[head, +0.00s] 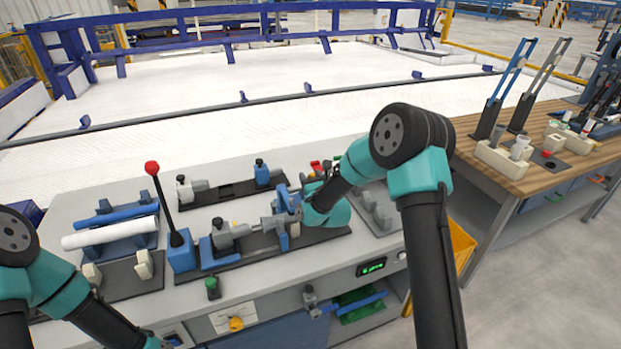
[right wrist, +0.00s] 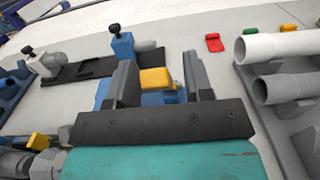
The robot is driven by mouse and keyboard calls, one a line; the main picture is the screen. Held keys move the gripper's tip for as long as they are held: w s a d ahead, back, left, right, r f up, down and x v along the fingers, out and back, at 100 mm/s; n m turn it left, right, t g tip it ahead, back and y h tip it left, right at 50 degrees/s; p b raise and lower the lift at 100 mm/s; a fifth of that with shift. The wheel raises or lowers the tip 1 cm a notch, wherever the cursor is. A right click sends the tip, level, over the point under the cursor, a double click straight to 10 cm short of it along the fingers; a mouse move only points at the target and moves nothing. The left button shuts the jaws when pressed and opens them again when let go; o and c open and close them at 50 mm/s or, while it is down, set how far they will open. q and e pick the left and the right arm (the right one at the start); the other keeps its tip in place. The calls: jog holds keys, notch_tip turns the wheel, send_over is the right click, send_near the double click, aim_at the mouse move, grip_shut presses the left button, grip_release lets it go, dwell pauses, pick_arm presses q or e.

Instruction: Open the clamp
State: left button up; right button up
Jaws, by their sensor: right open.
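A blue clamp part with a yellow block (right wrist: 157,79) on it sits between the two dark fingers of my right gripper (right wrist: 159,70) in the right wrist view. The fingers stand apart on either side of it, and I cannot tell whether they touch it.
A red-knobbed lever (head: 153,170) rises from a blue block left of the fixture. Further left, a white pipe (head: 110,233) lies on a blue rack. Clamps with black knobs (right wrist: 121,42) stand behind. Pipes (right wrist: 285,45) lie to the right of my right gripper.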

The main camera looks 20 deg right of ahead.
jog(key=shift+c, duration=0.5)
grip_shut()
